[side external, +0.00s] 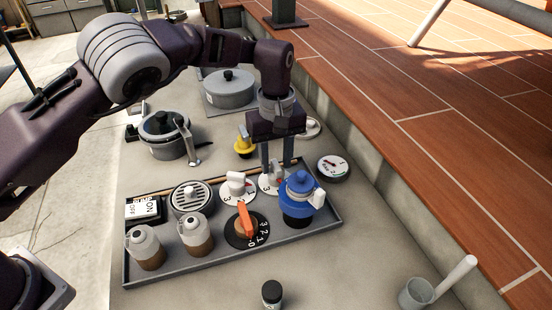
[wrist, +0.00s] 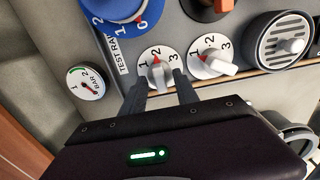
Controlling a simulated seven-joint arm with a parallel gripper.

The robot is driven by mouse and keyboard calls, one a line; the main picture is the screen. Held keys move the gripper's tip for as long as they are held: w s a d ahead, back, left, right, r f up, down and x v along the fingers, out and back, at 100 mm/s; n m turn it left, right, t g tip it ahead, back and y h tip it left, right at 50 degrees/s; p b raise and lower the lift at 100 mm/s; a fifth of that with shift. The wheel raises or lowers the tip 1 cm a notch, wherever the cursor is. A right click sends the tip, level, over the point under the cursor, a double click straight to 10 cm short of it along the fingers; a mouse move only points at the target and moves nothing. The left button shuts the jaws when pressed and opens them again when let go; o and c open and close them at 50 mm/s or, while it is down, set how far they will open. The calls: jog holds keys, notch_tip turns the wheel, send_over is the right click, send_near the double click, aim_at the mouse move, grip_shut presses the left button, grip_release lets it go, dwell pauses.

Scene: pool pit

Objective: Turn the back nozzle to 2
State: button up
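Two white nozzle knobs on round dials numbered 1, 2, 3 sit side by side on the grey tray; no label tells me which is the back one. One knob (wrist: 160,75) is between my gripper's fingers, with a red mark near the 2 side of its dial. The other knob (wrist: 212,64) is to its right, its handle turned toward the lower right; it also shows in the side view (side external: 236,184). My gripper (side external: 276,166) points down over the first knob, fingers apart on either side of it. Finger contact is unclear. The knob is partly hidden in the side view.
A blue valve (side external: 299,190) stands close beside my gripper. An orange-handled dial (side external: 246,222), a round grille (side external: 190,197), two jugs and an ON switch box share the tray (side external: 235,262). A BAR gauge (side external: 333,167) lies outside the tray. Pots stand behind.

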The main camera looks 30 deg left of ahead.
aim_at(276, 164)
notch_tip(276, 164, up, 7)
jog(key=shift+r, duration=0.1)
dwell(0.5)
jog(key=s+a+r+m+t+h, duration=0.1)
jog(key=s+a+r, duration=0.5)
jog(key=r, duration=0.2)
jog(key=s+a+r+m+t+h, duration=0.1)
jog(key=s+a+r+m, duration=0.1)
jog(key=s+a+r, duration=0.6)
jog(key=s+a+f+m+t+y, duration=0.1)
jog(key=s+a+m, duration=0.1)
jog(key=s, duration=0.7)
jog(key=s+a+f+m+t+y, duration=0.1)
jog(key=s+m, duration=0.3)
jog(key=s, duration=0.6)
jog(key=shift+s+a+f+t, duration=0.25)
jog(key=shift+a+f+t, duration=0.25)
jog(key=shift+f+t, duration=0.25)
jog(key=shift+r, duration=0.1)
